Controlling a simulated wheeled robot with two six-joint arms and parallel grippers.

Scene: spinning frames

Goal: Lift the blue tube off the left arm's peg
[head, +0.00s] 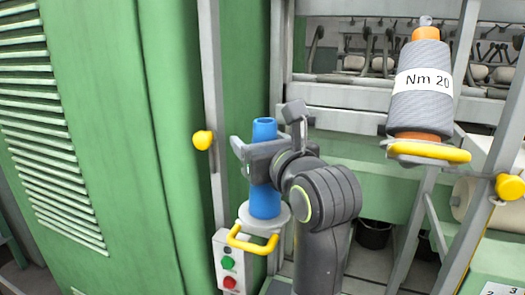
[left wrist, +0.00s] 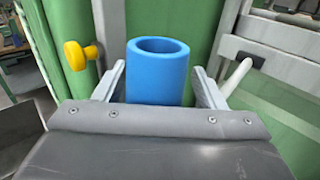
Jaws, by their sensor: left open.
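The blue tube (head: 265,203) stands upright on a round grey plate (head: 243,214) with a yellow handle (head: 252,243), left of centre in the head view. The peg itself is hidden inside the tube. My left gripper (head: 264,144) is open around the tube's upper part, one finger on either side. In the left wrist view the tube's open top (left wrist: 158,46) rises between the two fingers, with small gaps visible on both sides. My right gripper is not in view.
A green cabinet (head: 110,120) fills the left. A grey post with a yellow knob (head: 203,140) stands close to the tube. A button box (head: 229,263) sits below. A grey yarn bobbin (head: 422,85) stands on another yellow-handled holder at the right.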

